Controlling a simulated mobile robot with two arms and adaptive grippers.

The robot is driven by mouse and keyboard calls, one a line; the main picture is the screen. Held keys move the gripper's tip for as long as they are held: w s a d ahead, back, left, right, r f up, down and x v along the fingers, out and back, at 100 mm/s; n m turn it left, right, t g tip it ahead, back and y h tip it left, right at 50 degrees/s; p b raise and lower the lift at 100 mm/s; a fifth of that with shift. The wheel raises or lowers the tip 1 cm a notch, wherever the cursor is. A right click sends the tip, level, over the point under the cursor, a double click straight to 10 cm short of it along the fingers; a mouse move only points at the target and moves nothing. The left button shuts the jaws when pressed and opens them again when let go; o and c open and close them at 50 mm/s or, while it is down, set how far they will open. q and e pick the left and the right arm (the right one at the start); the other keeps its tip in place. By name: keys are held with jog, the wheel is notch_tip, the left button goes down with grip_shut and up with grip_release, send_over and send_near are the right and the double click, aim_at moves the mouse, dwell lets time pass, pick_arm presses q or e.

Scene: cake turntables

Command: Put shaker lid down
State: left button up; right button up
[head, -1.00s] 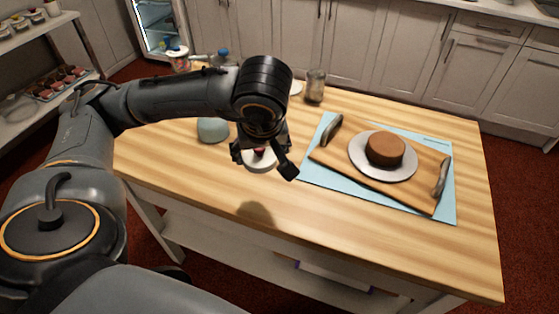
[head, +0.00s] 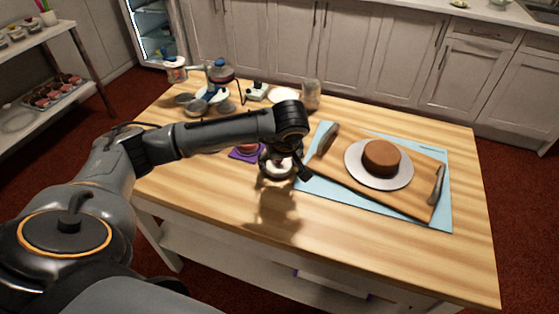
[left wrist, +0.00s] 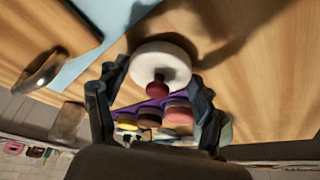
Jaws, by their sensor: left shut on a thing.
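The shaker lid is a round white disc with a dark red knob. In the head view the lid (head: 278,170) is at the end of my left arm, in front of the purple mat. My left gripper (head: 284,163) is shut on it. In the left wrist view the white disc of the lid (left wrist: 163,58) lies between the fingers of the left gripper (left wrist: 158,80), knob toward the camera. A shadow falls on the wooden table (head: 215,200) just below, so the lid seems slightly above the top; contact is hard to tell. My right gripper is not in view.
A cutting board with a brown cake (head: 381,157) on a plate lies on a blue mat (head: 433,220) to the right. A glass jar (head: 311,95) and bottles stand at the back. The front of the table is clear.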

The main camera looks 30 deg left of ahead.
pick_arm(q)
jog(key=shift+f, duration=0.4)
jog(key=o, duration=0.4)
jog(key=shift+b, duration=0.3)
jog(key=o, duration=0.4)
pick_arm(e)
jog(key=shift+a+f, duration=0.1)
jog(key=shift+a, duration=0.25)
pick_arm(q)
jog(key=shift+o, duration=0.2)
jog(key=shift+r, duration=0.45)
jog(key=v, duration=1.1)
jog(key=shift+r, duration=0.2)
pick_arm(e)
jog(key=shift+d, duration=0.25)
pick_arm(q)
jog(key=shift+s, duration=0.1)
